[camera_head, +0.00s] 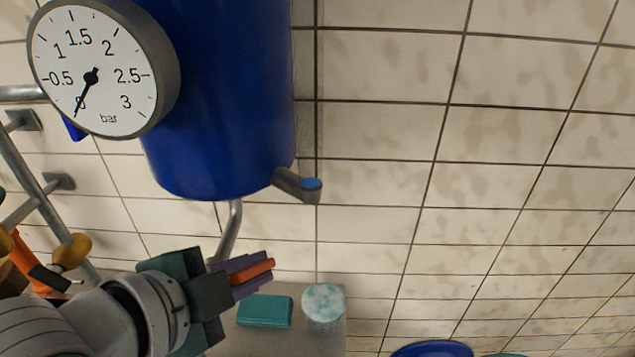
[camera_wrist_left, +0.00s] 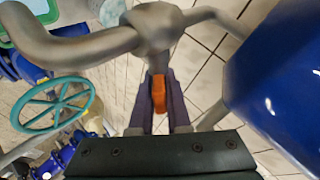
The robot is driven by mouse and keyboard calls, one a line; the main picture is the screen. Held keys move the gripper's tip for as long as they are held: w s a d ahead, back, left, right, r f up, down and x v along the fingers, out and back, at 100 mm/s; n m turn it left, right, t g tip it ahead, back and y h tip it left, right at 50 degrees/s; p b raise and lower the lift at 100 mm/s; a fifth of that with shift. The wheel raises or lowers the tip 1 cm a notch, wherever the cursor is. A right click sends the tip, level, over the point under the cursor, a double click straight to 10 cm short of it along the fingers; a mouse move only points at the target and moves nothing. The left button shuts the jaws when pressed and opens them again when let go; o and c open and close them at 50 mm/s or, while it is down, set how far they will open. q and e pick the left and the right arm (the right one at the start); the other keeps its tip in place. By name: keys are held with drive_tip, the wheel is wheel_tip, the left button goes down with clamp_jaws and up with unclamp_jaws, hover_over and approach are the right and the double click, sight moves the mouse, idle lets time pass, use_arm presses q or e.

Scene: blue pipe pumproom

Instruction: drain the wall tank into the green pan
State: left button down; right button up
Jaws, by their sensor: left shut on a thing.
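The blue wall tank (camera_head: 225,90) hangs on the tiled wall; in the left wrist view its side (camera_wrist_left: 285,80) shows at the right. A grey bent pipe (camera_head: 232,228) comes down from its underside. My left gripper (camera_head: 250,273) is below the tank, its purple fingers shut on an orange lever (camera_head: 253,272). In the left wrist view the orange lever (camera_wrist_left: 158,93) sits between the fingertips, just under a grey valve body (camera_wrist_left: 157,25) on the pipe. A green-rimmed vessel (camera_wrist_left: 47,14), perhaps the pan, is cut off at that view's top left. My right gripper is not in view.
A round gauge (camera_head: 92,75) reads near 0 bar. A teal block (camera_head: 265,311) and a pale-topped cylinder (camera_head: 323,308) stand below. A teal handwheel (camera_wrist_left: 57,103) is at left in the wrist view.

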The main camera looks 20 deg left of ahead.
use_arm(q)
drive_tip(key=g+p, duration=0.1)
drive_tip(key=g+h+p, duration=0.1)
drive_tip(key=p, duration=0.1)
drive_tip(key=shift+a+r, duration=0.15)
drive_tip(key=shift+r, duration=0.15)
drive_tip(key=shift+w+f+m+g+h+p, duration=0.15)
drive_tip(key=shift+m+g+h+p, duration=0.2)
drive_tip(key=shift+g, duration=0.35)
drive_tip(key=shift+f+m+g+h+b, duration=0.25)
drive_tip(key=shift+g+h+b, duration=0.2)
drive_tip(key=shift+g, duration=0.65)
drive_tip(key=shift+r, duration=0.1)
drive_tip(key=c, duration=0.9)
unclamp_jaws()
